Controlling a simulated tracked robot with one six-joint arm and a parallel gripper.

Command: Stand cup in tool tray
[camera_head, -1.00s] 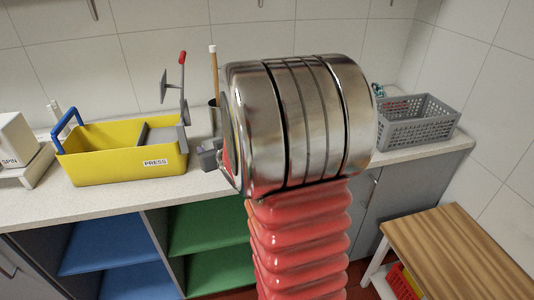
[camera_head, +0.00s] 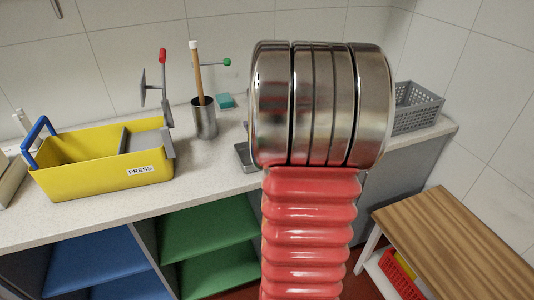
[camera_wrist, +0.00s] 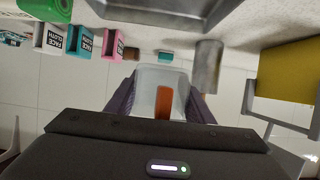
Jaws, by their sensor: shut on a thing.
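My gripper (camera_wrist: 162,108) is shut on a pale cup (camera_wrist: 150,76) with an orange-brown stripe, seen between its dark purple fingers in the wrist view. In the head view my own arm hides the gripper and the held cup. A yellow tray (camera_head: 62,184) with a blue handle and a PRESS label stands on the counter at the left. Its yellow side also shows at the right of the wrist view (camera_wrist: 287,66). A grey metal tray (camera_head: 243,155) is partly hidden behind my arm; a metal tray edge also shows in the wrist view (camera_wrist: 150,22). I cannot tell which is the tool tray.
A steel holder (camera_head: 204,122) with a wooden-handled tool stands between the yellow tray and my arm. A teal block (camera_head: 225,101) lies behind it. A grey basket (camera_head: 414,108) is at the counter's right. A wooden bench (camera_head: 450,240) stands lower right. The counter front (camera_head: 180,188) is clear.

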